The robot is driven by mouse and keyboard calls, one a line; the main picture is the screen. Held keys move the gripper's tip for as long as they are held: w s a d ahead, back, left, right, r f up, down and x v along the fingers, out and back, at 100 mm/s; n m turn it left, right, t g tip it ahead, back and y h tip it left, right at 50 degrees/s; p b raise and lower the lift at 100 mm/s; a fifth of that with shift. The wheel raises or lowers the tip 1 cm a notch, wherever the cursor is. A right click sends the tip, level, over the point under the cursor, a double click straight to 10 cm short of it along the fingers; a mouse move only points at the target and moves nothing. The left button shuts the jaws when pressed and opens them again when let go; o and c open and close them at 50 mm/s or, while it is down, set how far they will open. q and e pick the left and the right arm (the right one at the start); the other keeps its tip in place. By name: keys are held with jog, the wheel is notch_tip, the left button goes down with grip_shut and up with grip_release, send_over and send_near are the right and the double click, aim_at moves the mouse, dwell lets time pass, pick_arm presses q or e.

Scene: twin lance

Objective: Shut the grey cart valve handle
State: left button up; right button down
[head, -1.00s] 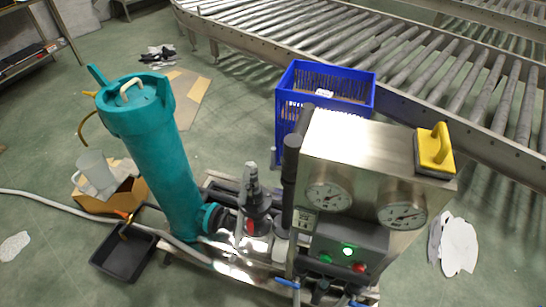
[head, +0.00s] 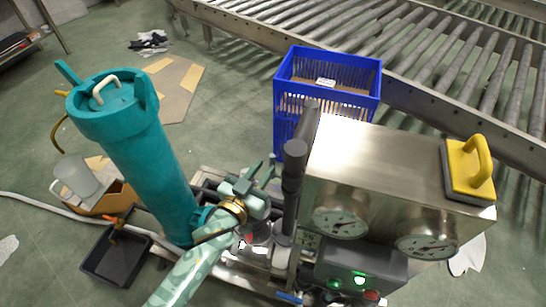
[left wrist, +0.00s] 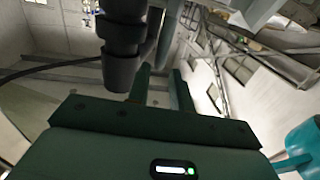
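No handle that is plainly grey stands out on the cart (head: 205,172). A blue lever handle (head: 289,297) shows low at the front of the cart, under the control box. An orange valve handle (head: 120,221) sits above the black tray at the left. My left gripper (head: 262,168) is over the middle of the cart, between the teal filter tank (head: 150,160) and the dark upright pipe (head: 292,175). Its fingers are apart with nothing between them; they also show in the left wrist view (left wrist: 162,85). My arm hides much of the pump behind it. My right gripper is out of view.
A steel cabinet (head: 375,165) with gauges and a yellow-handled block (head: 470,165) on top stands right of my gripper. A blue crate (head: 328,95) and roller conveyor (head: 420,50) are behind. A black tray (head: 115,255) lies at left.

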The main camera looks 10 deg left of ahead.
aim_at(271, 160)
pick_arm(q)
jog(key=b+x, duration=0.1)
jog(key=x, duration=0.4)
jog(key=shift+w+d, duration=0.1)
jog(key=shift+w, duration=0.1)
grip_shut()
jog(key=shift+b, duration=0.3)
